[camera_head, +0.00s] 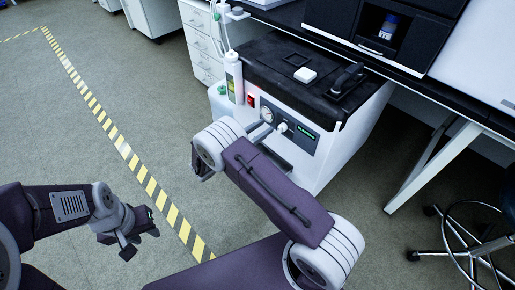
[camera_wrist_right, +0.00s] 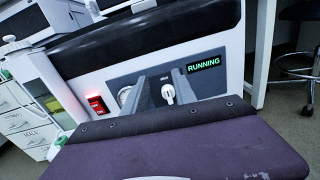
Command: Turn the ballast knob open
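The white ballast knob (camera_head: 283,127) sits on the grey front panel of a white pump with a black top (camera_head: 320,110). In the right wrist view the knob (camera_wrist_right: 168,93) has a pointed grip and a small label above it that I cannot read clearly. My right gripper (camera_wrist_right: 158,82) is open, its two grey fingers reaching toward the panel with the knob between them in the picture. I see no contact with the knob. In the head view my right arm hides most of that gripper. My left gripper (camera_head: 141,245) is open and empty over the floor.
A gauge (camera_head: 267,114) and a green "RUNNING" display (camera_wrist_right: 204,64) flank the knob. A lit red switch (camera_wrist_right: 97,103) is further left. A white bottle (camera_head: 234,78) stands at the pump's left. A table leg (camera_head: 432,165) and a stool (camera_head: 470,240) are at right. The left floor is clear.

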